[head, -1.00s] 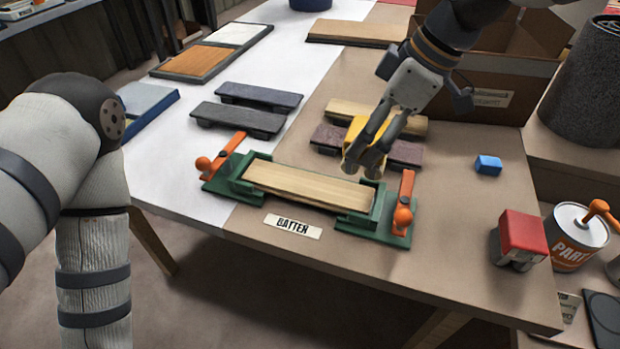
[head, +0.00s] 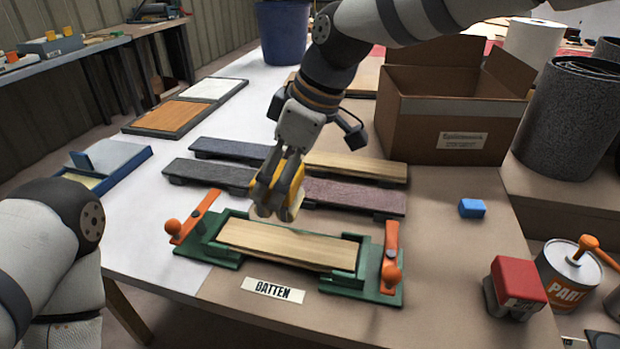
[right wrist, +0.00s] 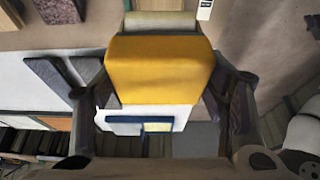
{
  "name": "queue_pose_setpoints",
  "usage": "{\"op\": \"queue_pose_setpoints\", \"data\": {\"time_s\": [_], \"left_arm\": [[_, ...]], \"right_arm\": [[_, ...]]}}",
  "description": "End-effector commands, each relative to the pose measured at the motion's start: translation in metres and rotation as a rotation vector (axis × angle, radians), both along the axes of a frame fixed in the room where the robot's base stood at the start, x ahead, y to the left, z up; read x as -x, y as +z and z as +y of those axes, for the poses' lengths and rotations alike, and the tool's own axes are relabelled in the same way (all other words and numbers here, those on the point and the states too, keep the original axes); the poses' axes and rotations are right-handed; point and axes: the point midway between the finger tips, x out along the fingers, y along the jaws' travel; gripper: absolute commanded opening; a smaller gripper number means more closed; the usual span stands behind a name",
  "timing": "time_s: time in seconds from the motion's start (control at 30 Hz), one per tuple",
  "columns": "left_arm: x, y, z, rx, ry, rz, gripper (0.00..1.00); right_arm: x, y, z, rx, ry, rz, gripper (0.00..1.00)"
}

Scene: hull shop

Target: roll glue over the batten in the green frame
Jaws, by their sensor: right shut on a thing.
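The batten (head: 290,246) is a pale wooden strip lying in the green frame (head: 347,283), with an orange clamp (head: 391,255) at the right end and another (head: 195,218) at the left. My right gripper (head: 279,192) is shut on a yellow-bodied glue roller (right wrist: 160,68). Its pale sleeve shows at the top of the right wrist view. In the head view the roller is low, by the batten's back edge, left of its middle. I cannot tell whether it touches the wood. My left arm is at the left edge; its gripper is out of view.
Behind the frame lie a purple-grey strip (head: 350,195), a pale strip (head: 355,167) and dark strips (head: 210,173). A cardboard box (head: 437,128) stands behind right. A blue block (head: 472,208), a red-topped object (head: 517,282) and a paint can (head: 567,275) are at right.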

Motion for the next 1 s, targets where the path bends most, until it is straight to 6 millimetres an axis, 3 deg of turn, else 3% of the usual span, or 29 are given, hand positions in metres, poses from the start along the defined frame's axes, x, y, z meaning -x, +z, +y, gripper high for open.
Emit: {"op": "queue_pose_setpoints", "data": {"time_s": [0.5, 0.7, 1.0], "left_arm": [[0.031, -0.032, 0.0, 0.0, -0.002, 0.107, 0.7], [0.035, -0.036, 0.0, -0.001, -0.003, 0.12, 0.7], [0.035, -0.036, 0.0, -0.001, -0.003, 0.119, 0.7]], "right_arm": [[-0.026, -0.006, 0.079, -0.002, 0.0, 0.006, 0.16], [-0.029, -0.002, 0.092, -0.003, 0.001, 0.002, 0.16], [-0.03, 0.001, 0.093, -0.003, 0.0, -0.001, 0.16]]}}
